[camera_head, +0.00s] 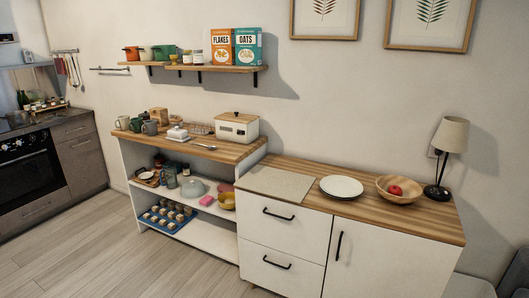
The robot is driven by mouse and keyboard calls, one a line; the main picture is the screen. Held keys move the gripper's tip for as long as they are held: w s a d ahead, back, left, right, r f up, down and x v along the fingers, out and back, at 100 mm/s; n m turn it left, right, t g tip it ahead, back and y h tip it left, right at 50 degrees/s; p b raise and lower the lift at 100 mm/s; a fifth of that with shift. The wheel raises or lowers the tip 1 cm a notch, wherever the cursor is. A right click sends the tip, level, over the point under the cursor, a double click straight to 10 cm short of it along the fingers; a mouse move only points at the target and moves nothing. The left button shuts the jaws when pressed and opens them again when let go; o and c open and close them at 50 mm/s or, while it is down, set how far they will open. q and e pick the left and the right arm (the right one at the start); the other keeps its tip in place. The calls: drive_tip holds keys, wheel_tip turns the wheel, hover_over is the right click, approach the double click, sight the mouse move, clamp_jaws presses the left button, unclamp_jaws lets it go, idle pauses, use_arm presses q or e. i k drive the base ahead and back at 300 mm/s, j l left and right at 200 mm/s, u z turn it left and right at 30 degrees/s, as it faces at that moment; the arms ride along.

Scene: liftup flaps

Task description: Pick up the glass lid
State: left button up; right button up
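A pale, greenish, domed piece that looks like the glass lid (193,189) rests on the middle shelf of the open white shelf unit (210,236). It is small in the head view, so its knob and rim are hard to make out. Dark mugs or jars (169,176) stand just left of it. Neither of my grippers shows in the head view.
A white cabinet (370,262) adjoins the unit on the right, with plates (341,187), a wooden bowl (400,197) and a lamp (449,140) on top. A tray of jars (167,218) is on the lowest shelf. The floor (90,250) in front is clear.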

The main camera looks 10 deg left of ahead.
sight(55, 117)
drive_tip(key=i+u, duration=0.8)
drive_tip(key=i+l+u, duration=0.2)
drive_tip(key=i+u, duration=0.15)
drive_tip(key=i+j+u, duration=0.25)
drive_tip(key=i+u, duration=0.55)
drive_tip(key=i, duration=0.25)
drive_tip(key=i+u, duration=0.4)
drive_tip(key=i, duration=0.15)
drive_tip(key=i+z, duration=0.2)
drive_tip(key=i, duration=0.7)
drive_tip(key=i+z, duration=0.2)
drive_tip(key=i, duration=0.7)
drive_tip(key=i+j, duration=0.1)
drive_tip(key=i, duration=0.8)
drive_tip(key=i+j, duration=0.15)
drive_tip(key=i, duration=0.75)
